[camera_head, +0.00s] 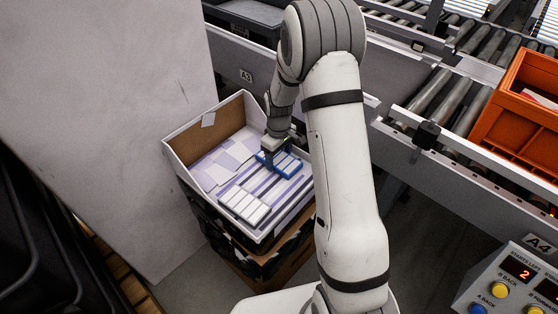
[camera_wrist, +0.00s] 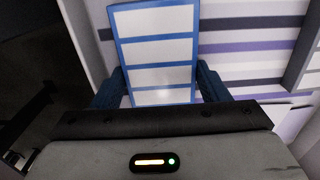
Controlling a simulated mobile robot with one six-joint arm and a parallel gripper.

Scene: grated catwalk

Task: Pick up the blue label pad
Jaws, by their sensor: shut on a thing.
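The blue label pad (camera_head: 288,166) is a flat pad with white labels and blue borders. It is inside the open box (camera_head: 177,160), toward its right side. My gripper (camera_head: 271,160) reaches down into the box at the pad's left end. In the wrist view the pad (camera_wrist: 155,50) lies between the two blue fingers of my gripper (camera_wrist: 157,90), which are shut on its sides. The pad's near end is partly hidden by the gripper body. I cannot tell whether it is lifted off the striped surface below.
A white label pad (camera_head: 243,205) lies in the box's front part, with loose pale sheets (camera_head: 222,163) at the left. The box walls stand close around my gripper. A roller conveyor (camera_head: 432,95) with an orange crate (camera_head: 520,110) and a button panel (camera_head: 510,285) are at the right.

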